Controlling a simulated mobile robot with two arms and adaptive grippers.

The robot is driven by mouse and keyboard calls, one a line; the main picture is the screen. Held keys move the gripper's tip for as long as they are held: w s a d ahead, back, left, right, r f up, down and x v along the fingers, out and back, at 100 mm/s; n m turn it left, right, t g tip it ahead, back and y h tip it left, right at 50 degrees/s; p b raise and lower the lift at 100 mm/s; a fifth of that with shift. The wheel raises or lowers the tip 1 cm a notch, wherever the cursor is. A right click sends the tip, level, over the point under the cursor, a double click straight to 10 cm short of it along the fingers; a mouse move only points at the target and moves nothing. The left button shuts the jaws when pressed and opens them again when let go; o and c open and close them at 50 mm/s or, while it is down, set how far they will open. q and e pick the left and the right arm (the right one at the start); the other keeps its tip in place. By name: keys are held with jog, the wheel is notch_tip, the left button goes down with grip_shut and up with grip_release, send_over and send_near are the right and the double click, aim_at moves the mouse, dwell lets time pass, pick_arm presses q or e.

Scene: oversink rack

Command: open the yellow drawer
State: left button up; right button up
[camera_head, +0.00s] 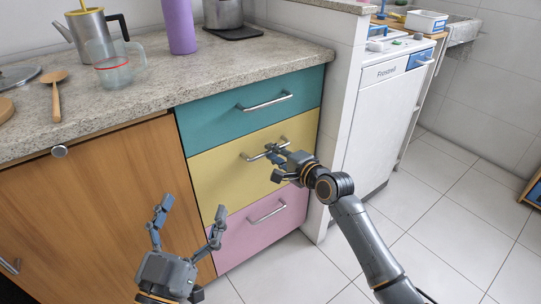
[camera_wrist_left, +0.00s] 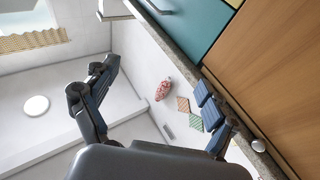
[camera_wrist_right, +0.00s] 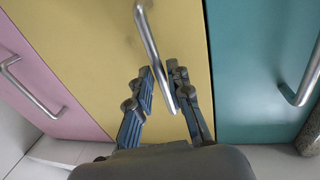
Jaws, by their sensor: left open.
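The yellow drawer (camera_head: 222,171) is the middle of three stacked drawers and sits flush with the cabinet front. Its metal bar handle (camera_wrist_right: 148,35) runs between the fingers of my right gripper (camera_wrist_right: 161,78) in the right wrist view. In the head view my right gripper (camera_head: 277,160) covers part of the handle. My left gripper (camera_head: 191,210) is open and empty in front of the wooden door and the pink drawer; its spread fingers also show in the left wrist view (camera_wrist_left: 155,80).
A teal drawer (camera_head: 220,122) is above and a pink drawer (camera_head: 240,241) below, both shut with bar handles. The counter (camera_head: 200,80) holds a glass jug (camera_head: 112,72), a kettle (camera_head: 90,35) and a purple bottle (camera_head: 179,25).

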pick_arm(q)
jog(key=shift+s+r+t+h, duration=0.25)
jog(key=shift+s+r+t, duration=0.15)
jog(key=shift+r, duration=0.35)
jog(key=shift+s+r+t+h, duration=0.25)
jog(key=shift+r+t, duration=0.25)
jog(key=shift+r, duration=0.25)
pick_arm(e)
jog(key=shift+x, duration=0.95)
grip_shut()
